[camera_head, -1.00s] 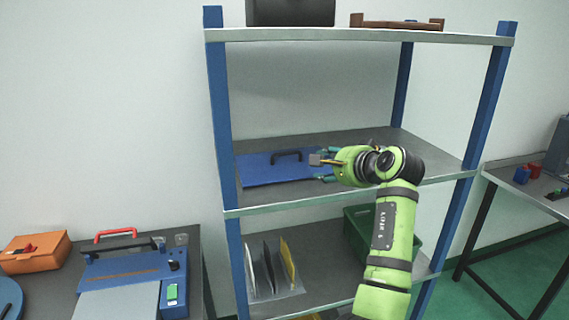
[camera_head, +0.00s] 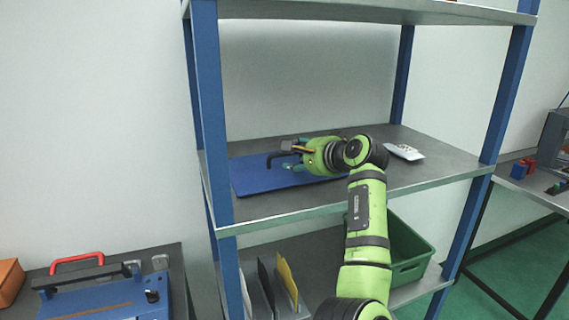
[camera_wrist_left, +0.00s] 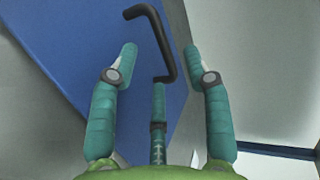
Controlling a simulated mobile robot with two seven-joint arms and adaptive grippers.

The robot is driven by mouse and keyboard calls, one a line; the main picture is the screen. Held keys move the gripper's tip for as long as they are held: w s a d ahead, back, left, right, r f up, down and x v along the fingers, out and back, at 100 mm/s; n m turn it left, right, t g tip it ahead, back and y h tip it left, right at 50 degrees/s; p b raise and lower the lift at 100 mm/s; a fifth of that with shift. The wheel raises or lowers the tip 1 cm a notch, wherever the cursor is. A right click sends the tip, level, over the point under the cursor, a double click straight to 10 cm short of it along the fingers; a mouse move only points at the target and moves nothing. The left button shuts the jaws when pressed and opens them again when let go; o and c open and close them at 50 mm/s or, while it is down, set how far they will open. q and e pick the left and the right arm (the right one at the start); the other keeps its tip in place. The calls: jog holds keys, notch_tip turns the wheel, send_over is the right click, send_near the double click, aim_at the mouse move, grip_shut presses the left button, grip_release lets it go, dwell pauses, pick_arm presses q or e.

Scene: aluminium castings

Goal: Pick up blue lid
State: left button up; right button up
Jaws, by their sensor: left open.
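The blue lid (camera_head: 258,180) lies flat on the middle shelf, with a black handle (camera_head: 278,158) standing up from it. In the left wrist view the blue lid (camera_wrist_left: 88,60) fills the left and middle, and its bent black handle (camera_wrist_left: 160,38) stands ahead of the fingers. My left gripper (camera_head: 291,156) is over the lid, right beside the handle. In the left wrist view my left gripper (camera_wrist_left: 160,72) is open, its fingers spread to either side of the handle's near end. Contact cannot be told. My left arm hides the lid's right part.
The blue shelf post (camera_head: 211,120) stands left of the lid, and the upper shelf (camera_head: 300,12) hangs above. A small white item (camera_head: 404,151) lies right of my wrist. A green bin (camera_head: 412,268) and upright folders (camera_head: 286,280) are on the shelf below.

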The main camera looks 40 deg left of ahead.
aim_at(285, 160)
pick_arm(q)
jog(key=shift+p+x, duration=0.5)
jog(key=shift+x, duration=0.7)
jog(key=shift+w+a, duration=0.1)
jog(key=shift+a, duration=0.25)
jog(key=shift+a+f, duration=0.1)
jog(key=shift+f, duration=0.1)
grip_shut()
jog(key=shift+r, duration=0.1)
pick_arm(e)
jog(key=shift+a+r, duration=0.9)
jog(key=shift+r, duration=0.1)
jog(key=shift+d, duration=0.1)
